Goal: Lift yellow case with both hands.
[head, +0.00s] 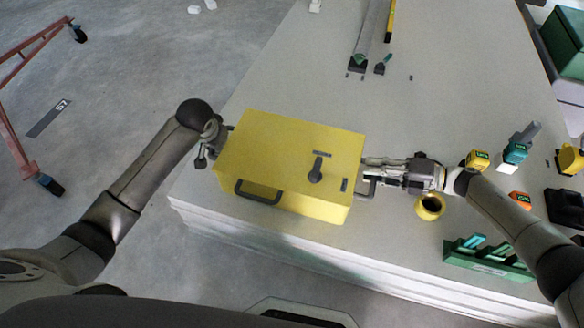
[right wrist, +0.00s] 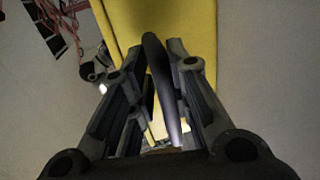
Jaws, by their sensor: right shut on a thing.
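The yellow case (head: 290,155) is a box at the front left of the pale panel stack, with a dark handle (head: 257,192) on its front face and a small dark knob-like part on top. I cannot tell whether its underside touches the panels. My right gripper (head: 374,169) is at the case's right side, shut on the dark side handle (right wrist: 158,75). The right wrist view shows that handle between the fingers (right wrist: 158,100), with the yellow case (right wrist: 195,22) beyond. My left gripper (head: 222,132) is against the case's left side; its fingertips are mostly hidden.
The panel stack (head: 230,215) has a front edge just below the case. Right of the case are a yellow tape roll (head: 430,207), a green holder (head: 487,262) and several small tools. Long bars lie at the back. A red wheeled frame (head: 15,135) stands on the left floor.

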